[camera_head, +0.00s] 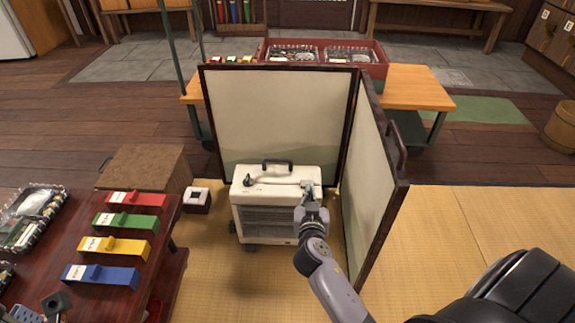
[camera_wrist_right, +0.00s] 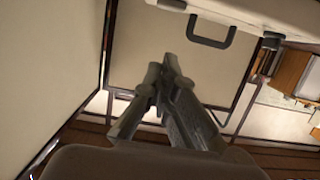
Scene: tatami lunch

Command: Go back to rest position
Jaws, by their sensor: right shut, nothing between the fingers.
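My right gripper (camera_head: 308,190) is shut and empty. In the head view it is over the right end of the top of a white box-shaped heater (camera_head: 262,178) with a dark handle; I cannot tell whether it touches. In the right wrist view my gripper fingers (camera_wrist_right: 163,78) are together, with the heater's handle (camera_wrist_right: 209,42) beyond them.
A folding screen (camera_head: 280,110) stands behind the heater and along its right side, close to my right arm. A low table with red, green, yellow and blue blocks (camera_head: 118,221) stands at left. Tatami (camera_head: 440,235) is bare right of the screen.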

